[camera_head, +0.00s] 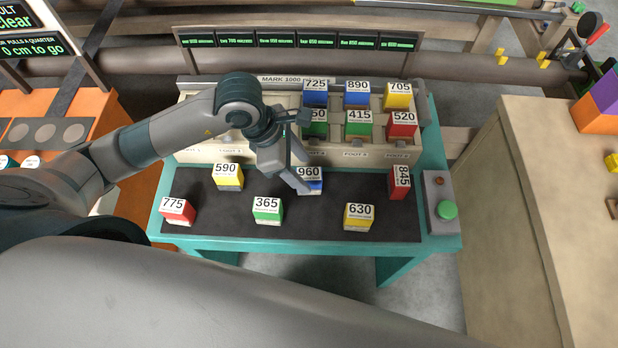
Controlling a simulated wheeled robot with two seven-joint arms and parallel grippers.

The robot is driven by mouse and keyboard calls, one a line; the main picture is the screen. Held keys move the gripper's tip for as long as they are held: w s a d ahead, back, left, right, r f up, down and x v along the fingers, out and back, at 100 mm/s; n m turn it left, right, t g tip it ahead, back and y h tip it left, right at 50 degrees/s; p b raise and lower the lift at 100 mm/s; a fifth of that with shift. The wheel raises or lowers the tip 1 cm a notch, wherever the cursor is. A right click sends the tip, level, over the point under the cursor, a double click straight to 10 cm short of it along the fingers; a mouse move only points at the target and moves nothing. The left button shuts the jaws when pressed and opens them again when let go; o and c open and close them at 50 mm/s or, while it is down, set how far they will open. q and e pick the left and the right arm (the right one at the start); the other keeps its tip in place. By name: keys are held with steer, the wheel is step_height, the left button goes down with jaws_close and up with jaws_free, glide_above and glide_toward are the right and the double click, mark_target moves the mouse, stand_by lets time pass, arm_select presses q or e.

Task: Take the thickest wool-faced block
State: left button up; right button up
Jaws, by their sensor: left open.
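Numbered blocks stand on the dark mat (290,225): blue 960 (312,186), yellow 590 (228,180), green 365 (267,214), red 775 (178,217), yellow 630 (358,222) and red 845 (399,190), whose label is turned sideways. Several have a pale lower layer; which are wool-faced is too small to tell. My left gripper (300,172) is open, reaching down at the 960 block and covering its left part. Whether it touches the block is unclear. My right gripper is not in view.
Behind the mat, a cream rack (200,154) holds more blocks, including blue 890 (357,93) and red 520 (401,124). A row of small screens (275,40) stands behind. A green-button box (440,203) is at right.

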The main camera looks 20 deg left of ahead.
mark_target(309, 174)
arm_select(q)
steer(key=x, duration=0.1)
steer(key=p+x, duration=0.1)
steer(key=x, duration=0.1)
steer(key=shift+w+p, duration=0.25)
steer(key=shift+p, duration=0.05)
steer(key=shift+w+d+f, duration=0.1)
steer(key=shift+d+f, duration=0.1)
steer(key=shift+f, duration=0.3)
steer(key=c, duration=1.2)
